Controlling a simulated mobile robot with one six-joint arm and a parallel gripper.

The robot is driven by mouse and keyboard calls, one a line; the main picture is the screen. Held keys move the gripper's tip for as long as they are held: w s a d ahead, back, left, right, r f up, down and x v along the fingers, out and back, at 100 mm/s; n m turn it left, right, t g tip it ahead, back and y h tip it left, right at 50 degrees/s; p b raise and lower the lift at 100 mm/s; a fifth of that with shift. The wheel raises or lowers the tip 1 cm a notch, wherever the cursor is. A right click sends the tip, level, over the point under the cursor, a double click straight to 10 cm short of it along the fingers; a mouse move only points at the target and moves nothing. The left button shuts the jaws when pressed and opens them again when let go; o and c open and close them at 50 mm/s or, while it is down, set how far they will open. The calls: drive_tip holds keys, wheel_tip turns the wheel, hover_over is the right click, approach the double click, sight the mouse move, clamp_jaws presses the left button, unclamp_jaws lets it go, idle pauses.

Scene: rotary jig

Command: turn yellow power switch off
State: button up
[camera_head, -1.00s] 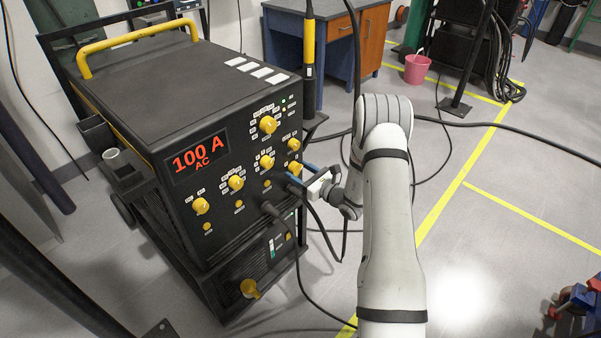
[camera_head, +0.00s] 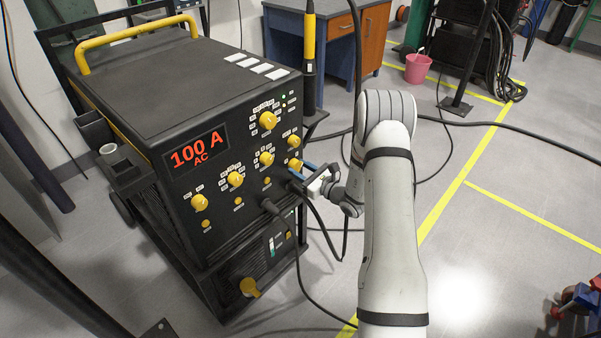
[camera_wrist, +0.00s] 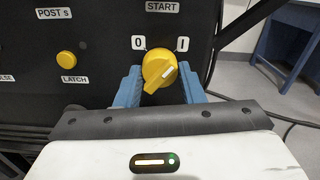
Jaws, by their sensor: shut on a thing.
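The yellow power switch (camera_wrist: 159,70) is a round knob with a raised grip on the dark front panel of the welding machine. In the head view the switch (camera_head: 295,164) is partly hidden by my gripper (camera_head: 302,169) at the panel's right edge.
A yellow LATCH button (camera_wrist: 66,59) lies left of the switch. Other yellow knobs, such as one at the top (camera_head: 268,121), and black cable plugs (camera_head: 271,207) crowd the panel. A blue desk (camera_head: 335,50) and a pink bucket (camera_head: 417,68) stand behind.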

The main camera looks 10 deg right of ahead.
drive_tip(key=n+b, duration=0.4)
drive_tip(key=b, duration=0.1)
drive_tip(key=shift+f, duration=0.35)
drive_tip(key=n+b, duration=0.5)
drive_tip(key=b, duration=0.2)
drive_tip(key=shift+f, duration=0.1)
drive_tip(key=n+b, duration=0.4)
drive_tip(key=b, duration=0.3)
drive_tip(key=n+b, duration=0.1)
drive_tip(key=b, duration=0.1)
drive_tip(key=n+b, duration=0.2)
drive_tip(key=shift+r+b, duration=0.3)
drive_tip(key=shift+r+n, duration=0.1)
drive_tip(key=shift+n, duration=0.3)
drive_tip(key=o, duration=1)
drive_tip(key=shift+r, duration=0.1)
drive_tip(key=shift+d, duration=0.1)
drive_tip(key=shift+p+v, duration=1.05)
drive_tip(key=shift+v, duration=2.8)
